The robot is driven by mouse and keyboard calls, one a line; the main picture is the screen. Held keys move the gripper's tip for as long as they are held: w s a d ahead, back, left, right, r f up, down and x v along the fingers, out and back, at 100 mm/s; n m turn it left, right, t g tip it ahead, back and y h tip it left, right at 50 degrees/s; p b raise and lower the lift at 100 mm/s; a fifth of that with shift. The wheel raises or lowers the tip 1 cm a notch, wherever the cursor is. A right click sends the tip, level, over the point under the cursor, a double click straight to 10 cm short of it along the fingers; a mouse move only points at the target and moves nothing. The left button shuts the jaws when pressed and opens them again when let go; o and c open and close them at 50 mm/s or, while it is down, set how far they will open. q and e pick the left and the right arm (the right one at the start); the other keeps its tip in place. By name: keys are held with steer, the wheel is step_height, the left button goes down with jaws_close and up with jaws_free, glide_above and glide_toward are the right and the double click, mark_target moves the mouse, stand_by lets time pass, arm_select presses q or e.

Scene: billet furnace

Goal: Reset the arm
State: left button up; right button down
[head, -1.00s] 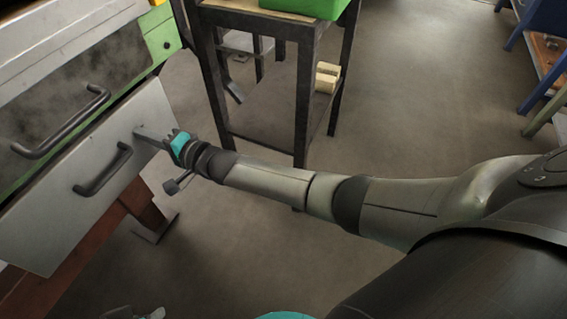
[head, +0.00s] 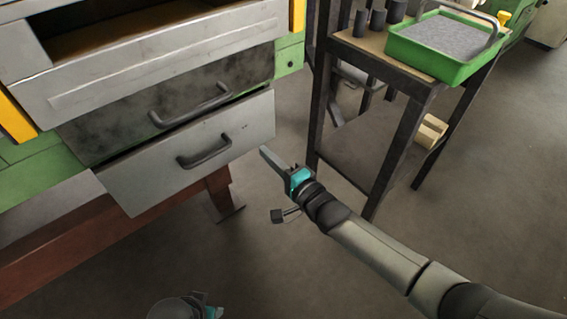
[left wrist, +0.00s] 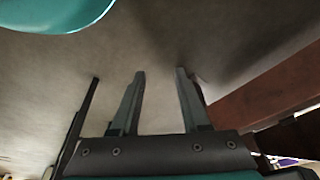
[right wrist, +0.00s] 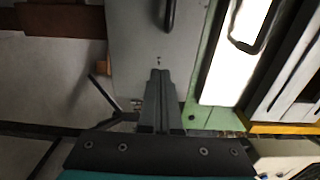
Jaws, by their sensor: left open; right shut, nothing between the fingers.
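My right gripper (head: 266,154) is shut and empty, just off the right edge of the light grey lower drawer front (head: 125,185) in the head view. In the right wrist view its two fingers (right wrist: 160,75) are together, pointing at the grey panel (right wrist: 135,45); whether they touch it I cannot tell. My left gripper (head: 208,308) is only partly visible at the bottom edge of the head view. The left wrist view shows its fingers (left wrist: 160,74) apart with nothing between them, above bare floor.
The lower drawer has a dark handle (head: 205,152) and stands out slightly below a darker drawer (head: 100,128). A dark-legged table (head: 400,135) with a green tray (head: 440,62) and dark cylinders stands to the right. A red-brown beam (head: 60,262) runs below the drawers. Floor between is clear.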

arm_select(q)
steer(key=shift+g, duration=0.3)
steer(key=shift+s+a+f+p, duration=0.1)
steer(key=shift+s+f+p, duration=0.4)
steer(key=shift+f, duration=0.4)
steer(key=shift+s+a+f+p, duration=0.1)
steer(key=shift+s+f+p, duration=0.15)
steer(key=shift+s+f, duration=0.45)
arm_select(e)
steer(key=shift+v, duration=2.55)
